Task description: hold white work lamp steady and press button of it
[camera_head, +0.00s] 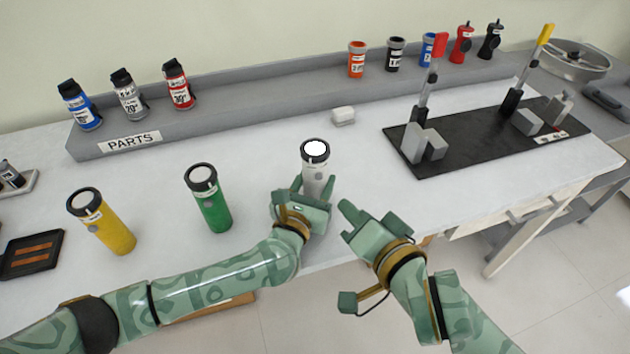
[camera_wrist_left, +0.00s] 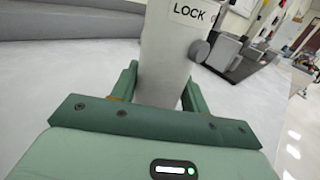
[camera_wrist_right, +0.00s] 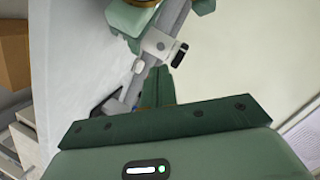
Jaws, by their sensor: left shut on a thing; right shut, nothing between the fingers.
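The white work lamp (camera_head: 313,180) stands upright near the table's front edge, its round top face bright white. My left gripper (camera_head: 316,187) is shut around the lamp's body. In the left wrist view the lamp (camera_wrist_left: 165,55) rises between the fingers of the left gripper (camera_wrist_left: 160,92), with a LOCK label and a round grey button (camera_wrist_left: 199,51) on its right side. My right gripper (camera_head: 347,208) is shut and empty, a little right of and nearer than the lamp, apart from it. In the right wrist view the closed right fingers (camera_wrist_right: 158,86) show.
A green lamp (camera_head: 209,200) and a yellow lamp (camera_head: 103,222) stand to the left. A black fixture board (camera_head: 455,150) with upright clamps lies to the right. A small white block (camera_head: 343,116) lies behind the lamp. Several bottles line the grey PARTS shelf (camera_head: 230,105).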

